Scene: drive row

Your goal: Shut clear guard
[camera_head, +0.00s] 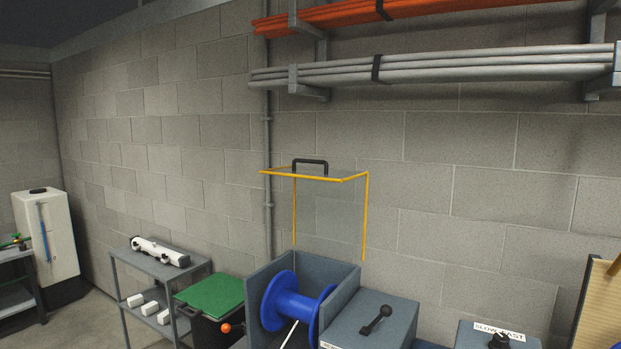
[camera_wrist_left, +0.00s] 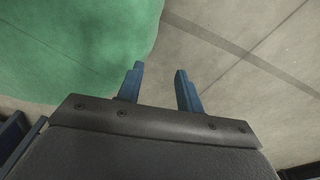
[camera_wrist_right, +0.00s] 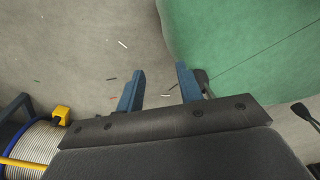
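The clear guard (camera_head: 330,215) stands raised above a grey open-topped housing (camera_head: 341,295) in the head view. Its clear panel has yellow edges (camera_head: 366,215), and a black handle (camera_head: 311,162) is on its upper part. A blue spool (camera_head: 283,300) sits in the housing below it. My left gripper (camera_wrist_left: 160,72) is open and empty in the left wrist view, above grey floor and a green surface. My right gripper (camera_wrist_right: 160,75) is open and empty in the right wrist view, also over floor. Neither gripper shows in the head view, and no guard shows between their fingers.
A grey box with a black lever (camera_head: 375,320) adjoins the housing on the right. A green-lidded bin (camera_head: 212,294) and a metal cart (camera_head: 157,258) stand to the left. Racks of grey pipes (camera_head: 440,68) and orange pipes (camera_head: 340,15) project from the wall above.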

